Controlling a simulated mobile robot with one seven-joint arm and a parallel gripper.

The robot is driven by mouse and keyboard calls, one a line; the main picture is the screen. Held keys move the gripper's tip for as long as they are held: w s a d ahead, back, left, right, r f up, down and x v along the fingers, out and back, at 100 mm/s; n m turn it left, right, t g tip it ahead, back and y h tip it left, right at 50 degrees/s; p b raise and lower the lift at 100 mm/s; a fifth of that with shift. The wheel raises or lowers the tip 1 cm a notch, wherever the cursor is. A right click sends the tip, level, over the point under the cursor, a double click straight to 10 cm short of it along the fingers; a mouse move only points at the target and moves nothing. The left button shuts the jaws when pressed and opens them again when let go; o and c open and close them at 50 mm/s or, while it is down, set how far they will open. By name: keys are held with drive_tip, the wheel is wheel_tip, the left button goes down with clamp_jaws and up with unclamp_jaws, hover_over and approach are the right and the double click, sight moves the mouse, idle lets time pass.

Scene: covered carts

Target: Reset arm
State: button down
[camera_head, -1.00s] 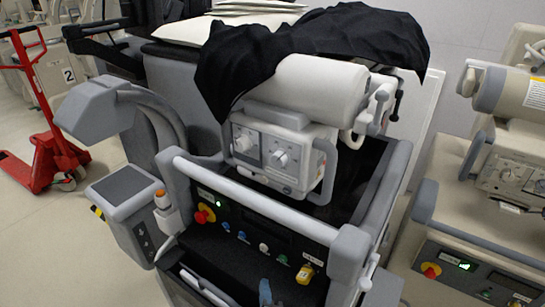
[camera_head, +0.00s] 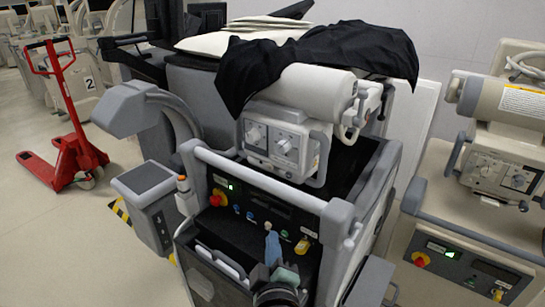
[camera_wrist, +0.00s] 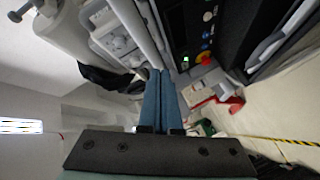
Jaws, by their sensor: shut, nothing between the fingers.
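My gripper (camera_head: 272,242) shows at the bottom middle of the head view, in front of the control panel of the covered cart (camera_head: 262,198). Its blue fingers point up in that view, and part of my wrist shows below them. In the wrist view my gripper (camera_wrist: 156,76) has its two blue fingers pressed together with nothing between them. The cart's panel and white handle rail lie beyond the fingertips there. I cannot tell the exact gap between the fingertips and the cart.
A black cloth (camera_head: 330,55) drapes over the cart's white cylinder. A second beige cart (camera_head: 470,215) stands on the right. A red pallet jack (camera_head: 72,150) stands at the left on open floor. A wall is behind.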

wheel_tip(320, 180, up, 21)
drive_tip(key=m+t+p, duration=0.2)
drive_tip(key=m+t, duration=0.1)
drive_tip(key=t, duration=0.1)
drive_tip(key=s+r+m+t+p, duration=0.1)
drive_tip(key=s+r, duration=0.4)
drive_tip(key=r, duration=0.5)
drive_tip(key=s+r+m+t+p, duration=0.1)
drive_tip(key=s+r+m+t, duration=0.2)
drive_tip(key=r, duration=0.8)
drive_tip(key=s+r+m+t+p, duration=0.1)
drive_tip(key=s+r+m+t, duration=0.2)
drive_tip(key=s+r, duration=0.6)
drive_tip(key=shift+s+r+m+h+p, duration=0.2)
drive_tip(key=shift+r+m+h+p, duration=0.15)
drive_tip(key=shift+r+m, duration=0.6)
drive_tip(key=shift+f, duration=0.1)
